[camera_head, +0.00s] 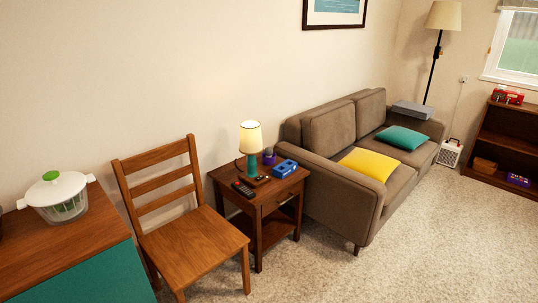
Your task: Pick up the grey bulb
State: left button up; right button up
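I cannot make out a grey bulb in the head view. A lit table lamp (251,138) with a cream shade and teal base stands on the wooden side table (268,208). Small items lie around it: a dark remote (243,189), a blue object (285,168) and a small purple object (269,156). They are too small to tell more. Neither of my grippers is in view.
A wooden chair (190,245) stands left of the side table. A cabinet (85,235) with a salad spinner (58,197) is at the left. A brown sofa (335,187) stands right of the table. Carpet (430,235) is open at the front right. A bookcase (505,135) stands far right.

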aim_at(268, 150)
jog(key=i+l+z, duration=0.1)
jog(key=i, duration=0.55)
jog(key=i+l+z, duration=0.15)
jog(key=i, duration=0.5)
jog(key=l, duration=0.1)
